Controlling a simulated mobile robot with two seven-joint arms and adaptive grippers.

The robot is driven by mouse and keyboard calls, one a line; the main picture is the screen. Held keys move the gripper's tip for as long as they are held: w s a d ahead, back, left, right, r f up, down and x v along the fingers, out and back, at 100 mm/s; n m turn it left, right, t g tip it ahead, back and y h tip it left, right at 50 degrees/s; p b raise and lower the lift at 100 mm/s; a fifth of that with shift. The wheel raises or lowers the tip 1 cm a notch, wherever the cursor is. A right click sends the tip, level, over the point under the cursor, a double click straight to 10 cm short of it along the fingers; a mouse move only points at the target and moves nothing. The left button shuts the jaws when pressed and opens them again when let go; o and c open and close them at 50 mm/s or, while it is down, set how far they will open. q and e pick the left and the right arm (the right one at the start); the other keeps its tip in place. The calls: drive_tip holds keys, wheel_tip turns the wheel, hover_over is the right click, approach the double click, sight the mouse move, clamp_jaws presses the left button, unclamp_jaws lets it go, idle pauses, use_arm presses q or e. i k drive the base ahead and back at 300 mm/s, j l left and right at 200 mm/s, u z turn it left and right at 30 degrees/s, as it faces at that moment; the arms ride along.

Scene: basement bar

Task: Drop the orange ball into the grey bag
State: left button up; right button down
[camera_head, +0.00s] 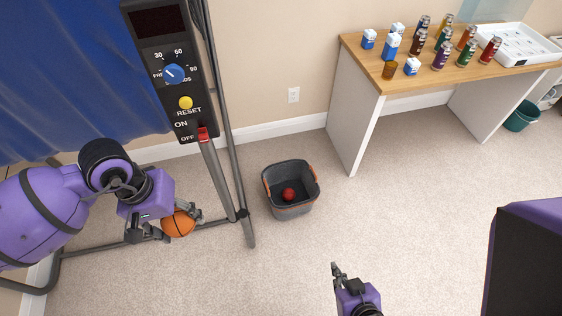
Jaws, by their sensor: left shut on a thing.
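My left gripper (167,226) is shut on the orange ball (178,223), a basketball with dark seams, in front of the metal frame on the left. The fingers cover part of the ball. The grey bag (304,206), an open basket-like container with orange handles, stands on the carpet to the right of the ball. A red ball (289,194) lies inside it. The orange ball is apart from the bag. My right gripper (342,279) is at the bottom, below and right of the bag; its fingers look close together, and their gap cannot be judged.
A metal frame (236,170) with a control panel (168,75) and blue cloth (70,80) stands at left. A wooden table (430,76) with cans, small boxes and a white tray (515,46) is at upper right. The carpet between bag and table is clear.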

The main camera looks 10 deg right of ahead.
sight(275, 198)
drive_tip(key=i+l+u, duration=0.2)
drive_tip(key=l, duration=0.65)
drive_tip(key=l+u, duration=0.2)
drive_tip(key=l, duration=0.6)
drive_tip(key=i+l+u, duration=0.1)
drive_tip(key=l, duration=0.35)
drive_tip(key=i+l+u, duration=0.15)
drive_tip(key=l, duration=0.3)
drive_tip(key=i+l, duration=0.15)
drive_tip(key=l, duration=0.25)
drive_tip(key=i+l+u, duration=0.1)
drive_tip(key=l, duration=0.25)
drive_tip(key=i+l+u, duration=0.1)
drive_tip(key=l, duration=0.3)
drive_tip(key=i+l, duration=0.2)
drive_tip(key=l, duration=0.2)
